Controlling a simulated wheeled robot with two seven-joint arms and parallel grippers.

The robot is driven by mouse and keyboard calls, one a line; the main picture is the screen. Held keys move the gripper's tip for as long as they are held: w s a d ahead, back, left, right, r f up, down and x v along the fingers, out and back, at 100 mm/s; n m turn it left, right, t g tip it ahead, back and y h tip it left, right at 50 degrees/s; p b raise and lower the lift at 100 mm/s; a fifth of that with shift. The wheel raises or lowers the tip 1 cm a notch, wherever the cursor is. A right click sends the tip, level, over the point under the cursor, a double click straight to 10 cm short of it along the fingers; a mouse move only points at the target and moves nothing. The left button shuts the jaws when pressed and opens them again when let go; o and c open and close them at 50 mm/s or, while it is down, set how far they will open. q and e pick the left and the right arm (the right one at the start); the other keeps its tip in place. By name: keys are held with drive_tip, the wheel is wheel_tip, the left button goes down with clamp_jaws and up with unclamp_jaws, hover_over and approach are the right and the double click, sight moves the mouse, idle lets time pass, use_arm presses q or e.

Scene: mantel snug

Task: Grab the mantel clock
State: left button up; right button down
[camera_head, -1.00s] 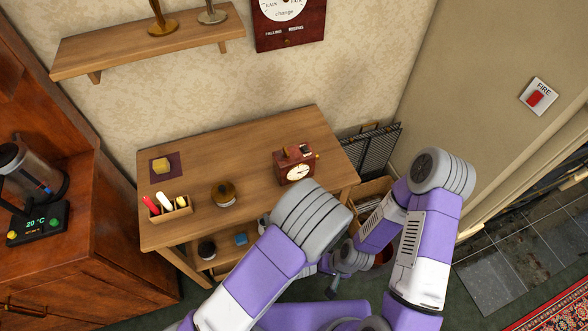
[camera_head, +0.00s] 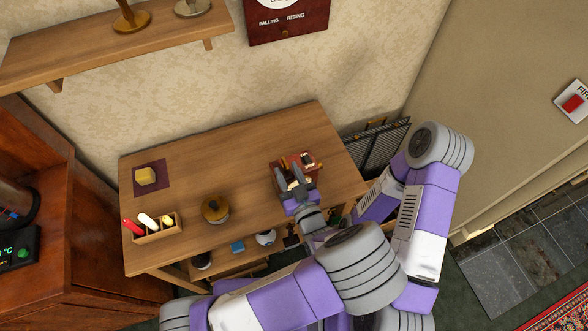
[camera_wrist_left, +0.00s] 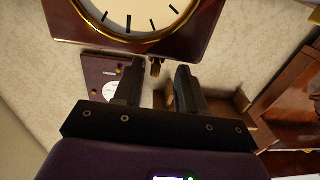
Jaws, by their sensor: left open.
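The mantel clock (camera_head: 307,161) is a small red-brown wooden case near the right end of the wooden table. My left gripper (camera_head: 288,172) is open at the clock and covers much of its front. In the left wrist view the clock (camera_wrist_left: 195,40) fills the top, with a cream dial in a brass rim. A small brass part (camera_wrist_left: 155,68) shows between the two open fingers (camera_wrist_left: 158,75), which point toward the case. I cannot tell whether they touch it. My right arm folds in on the right; its gripper is hidden.
The table (camera_head: 240,160) also holds a round brass-lidded pot (camera_head: 215,208), a pen box (camera_head: 158,232) and a yellow block (camera_head: 146,176) on a dark mat. A black rack (camera_head: 377,145) stands right of the table.

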sight(283, 157)
use_arm(q)
drive_tip(key=b+x, duration=0.1)
drive_tip(key=x, duration=0.4)
drive_tip(key=shift+w+d, duration=0.15)
drive_tip(key=shift+w, duration=0.1)
clamp_jaws()
idle(1.2)
